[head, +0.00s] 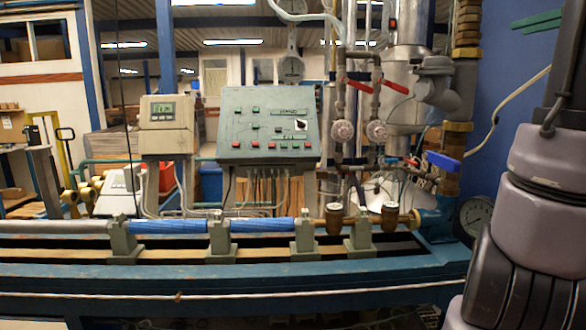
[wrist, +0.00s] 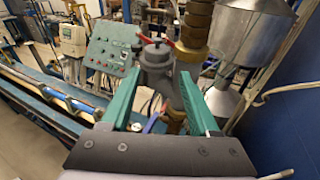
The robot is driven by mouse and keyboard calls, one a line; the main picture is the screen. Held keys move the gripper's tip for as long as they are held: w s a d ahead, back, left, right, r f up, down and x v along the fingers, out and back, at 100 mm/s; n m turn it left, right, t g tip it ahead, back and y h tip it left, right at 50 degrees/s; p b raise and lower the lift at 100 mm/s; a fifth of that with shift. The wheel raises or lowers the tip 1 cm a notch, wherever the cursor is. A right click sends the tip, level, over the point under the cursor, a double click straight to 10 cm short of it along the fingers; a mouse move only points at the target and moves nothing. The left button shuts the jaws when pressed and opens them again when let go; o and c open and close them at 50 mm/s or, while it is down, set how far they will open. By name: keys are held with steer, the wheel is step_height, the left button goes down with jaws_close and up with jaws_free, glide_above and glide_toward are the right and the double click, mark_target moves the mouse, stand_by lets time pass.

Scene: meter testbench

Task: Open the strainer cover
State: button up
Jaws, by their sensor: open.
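The grey strainer (head: 438,88) is at the upper right in the head view, beside the brass-coloured fittings. Its flat round cover (head: 433,66) appears seated on top. In the wrist view the grey strainer (wrist: 172,88) lies ahead of my gripper (wrist: 157,76), with the cover (wrist: 156,53) near the fingertips' line. My gripper has two green fingers spread wide apart, with nothing held between them. The strainer shows in the gap, but the distance to it is hard to tell.
Red valve levers (head: 396,86) and a blue handle (head: 443,161) stick out near the strainer. A control panel (head: 268,125) stands left. Blue pipes (head: 166,226) run along the bench. A blue wall (wrist: 285,125) is close on the right.

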mark_target(437, 59)
steer(key=s+a+f+n+g, duration=0.1)
steer(key=a+f+n+g, duration=0.3)
steer(key=a, duration=0.6)
steer(key=a+f+n+g, duration=0.2)
steer(key=a+f+n, duration=0.45)
steer(key=a, duration=0.35)
steer(key=s+a+f+n+g+h, duration=0.1)
steer(key=s+a+f+n+h, duration=0.2)
steer(key=s+a+f+n, duration=0.4)
steer(key=s+a+f+n+g+h, duration=0.1)
steer(key=s+a+f+n+h, duration=0.15)
steer(key=a+f+n, duration=0.55)
steer(key=w+d+r+m+t+y, duration=0.1)
steer(key=w+d+r+m+y, duration=0.2)
steer(key=w+d+r+m, duration=0.4)
steer(key=w+d+r+m+t+y, duration=0.25)
steer(key=w+d+r+m, duration=0.2)
steer(key=w+m, duration=0.4)
steer(key=w+d+r+m+t, duration=0.3)
steer(key=d+r+m, duration=0.25)
steer(key=d, duration=0.35)
steer(key=w+d+r+m+t, duration=0.35)
steer(key=d+r, duration=0.25)
steer(key=d, duration=0.2)
steer(key=shift+m, duration=0.4)
steer(key=x, duration=1)
steer(key=shift+w+a+f, duration=0.1)
steer(key=shift+w+f, duration=0.05)
steer(key=shift+f, duration=0.05)
